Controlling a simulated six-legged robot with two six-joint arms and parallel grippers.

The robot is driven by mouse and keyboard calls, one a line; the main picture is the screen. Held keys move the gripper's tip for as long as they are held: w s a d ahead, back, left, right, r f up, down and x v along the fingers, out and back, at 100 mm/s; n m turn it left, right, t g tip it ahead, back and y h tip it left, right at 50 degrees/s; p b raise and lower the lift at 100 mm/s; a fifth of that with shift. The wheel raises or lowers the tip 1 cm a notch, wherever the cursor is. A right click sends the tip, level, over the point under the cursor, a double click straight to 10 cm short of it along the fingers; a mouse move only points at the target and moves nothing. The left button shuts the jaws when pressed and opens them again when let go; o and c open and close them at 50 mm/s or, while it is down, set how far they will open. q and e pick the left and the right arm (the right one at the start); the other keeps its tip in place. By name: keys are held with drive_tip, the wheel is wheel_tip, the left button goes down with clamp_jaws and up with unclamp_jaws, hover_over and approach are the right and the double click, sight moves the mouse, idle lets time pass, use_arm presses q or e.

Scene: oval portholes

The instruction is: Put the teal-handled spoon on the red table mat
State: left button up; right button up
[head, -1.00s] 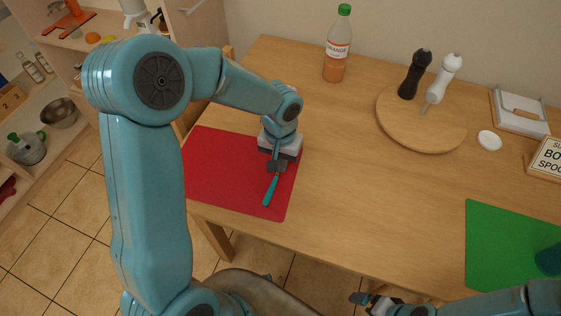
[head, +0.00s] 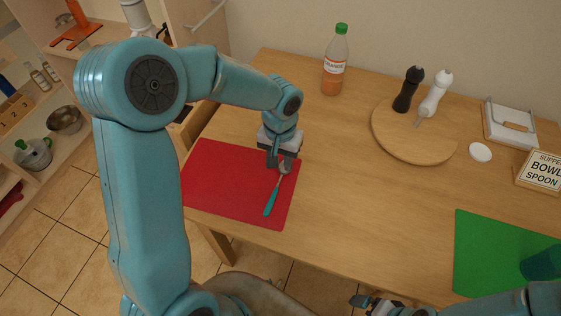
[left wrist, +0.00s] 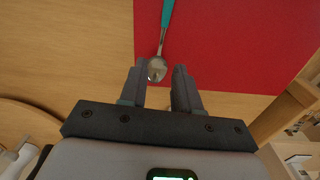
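The teal-handled spoon (head: 271,201) lies on the red table mat (head: 225,178), near its right edge, with its silver bowl toward my left gripper. My left gripper (head: 279,162) is just above the bowl end. In the left wrist view, its two fingers (left wrist: 160,72) are apart, with the spoon's bowl (left wrist: 157,68) showing between the tips, nearer the left finger. The red mat (left wrist: 225,40) is under the spoon there. My right gripper (head: 375,303) is at the bottom edge, away from the spoon, and its finger gap is unclear.
An orange drink bottle (head: 335,62) stands at the back. A round wooden board (head: 412,135) holds a dark mill (head: 408,90) and a white mill (head: 435,95). A green mat (head: 490,250) with a teal cup (head: 541,263) is at the right. The table middle is clear.

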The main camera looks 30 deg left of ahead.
use_arm(q)
wheel_tip(320, 180, up, 5)
drive_tip(key=shift+p, duration=1.15)
use_arm(e)
wheel_tip(320, 180, up, 4)
drive_tip(key=shift+s+d+f, duration=0.1)
drive_tip(key=shift+d+f, duration=0.05)
